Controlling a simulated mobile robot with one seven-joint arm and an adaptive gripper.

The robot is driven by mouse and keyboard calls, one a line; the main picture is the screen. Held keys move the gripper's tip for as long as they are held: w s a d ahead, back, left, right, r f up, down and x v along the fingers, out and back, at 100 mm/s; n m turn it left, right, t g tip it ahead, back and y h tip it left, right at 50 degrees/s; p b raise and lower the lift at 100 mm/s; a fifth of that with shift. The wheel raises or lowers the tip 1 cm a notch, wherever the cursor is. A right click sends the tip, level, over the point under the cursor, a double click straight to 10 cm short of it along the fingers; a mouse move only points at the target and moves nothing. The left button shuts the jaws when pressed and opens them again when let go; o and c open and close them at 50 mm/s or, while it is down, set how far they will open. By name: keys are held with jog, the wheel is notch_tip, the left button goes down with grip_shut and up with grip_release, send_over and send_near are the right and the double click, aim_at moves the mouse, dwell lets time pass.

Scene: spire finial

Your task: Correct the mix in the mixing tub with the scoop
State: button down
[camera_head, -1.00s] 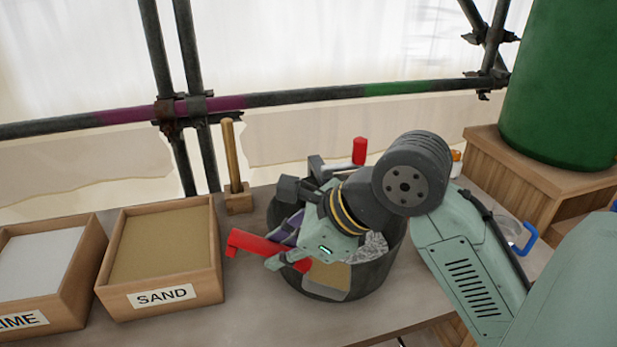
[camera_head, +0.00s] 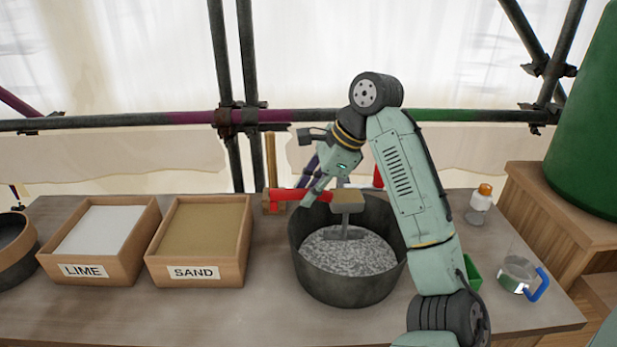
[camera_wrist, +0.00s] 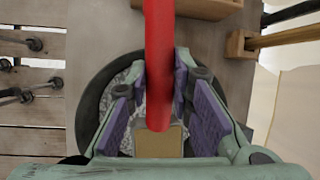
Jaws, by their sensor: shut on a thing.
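My gripper (camera_head: 318,187) is shut on the red handle of the scoop (camera_head: 347,202) and holds it above the mixing tub. The scoop's pan holds sand-coloured material with a flat top. In the wrist view the red handle runs between the purple finger pads, with the scoop's pan (camera_wrist: 160,143) below it. The dark round mixing tub (camera_head: 345,287) stands on the bench with a speckled grey-white mix (camera_head: 350,258) inside. A grey shape in the tub under the scoop is unclear. The sand box (camera_head: 200,272) and lime box (camera_head: 100,270) stand to the left.
A wooden stand (camera_head: 272,170) holds an upright handle behind the tub. To the right are an orange-capped bottle (camera_head: 480,200), a green container (camera_head: 472,272) and a clear cup with a blue handle (camera_head: 520,277). A green barrel (camera_head: 590,110) and scaffold poles stand behind.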

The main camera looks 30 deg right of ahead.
jog(key=shift+w, duration=0.3)
jog(key=shift+f, duration=0.1)
jog(key=shift+s+a+f+n+t+h+b, duration=0.15)
jog(key=shift+s+n+t, duration=0.1)
jog(key=shift+t, duration=0.35)
jog(key=shift+s+a+f+n+t+h+b, duration=0.1)
jog(key=shift+s+n+t+h+b, duration=0.1)
jog(key=shift+t, duration=0.4)
jog(key=b, duration=0.3)
jog(key=shift+s+d+f+t, duration=0.1)
jog(key=shift+s+f+t, duration=0.05)
jog(key=shift+t, duration=0.25)
jog(key=t+h+b, duration=0.1)
jog(key=t+b, duration=0.2)
jog(key=b, duration=0.4)
jog(key=s+f+t+h+b, duration=0.1)
jog(key=t+b, duration=0.3)
jog(key=b, duration=0.4)
jog(key=s+a+n+t+h+b, duration=0.1)
jog(key=t+b, duration=0.2)
jog(key=b, duration=0.4)
jog(key=shift+s+a+f+t+h, duration=0.1)
jog(key=shift+s+f+t+h, duration=0.1)
jog(key=shift+t+h, duration=0.1)
jog(key=shift+r, duration=0.1)
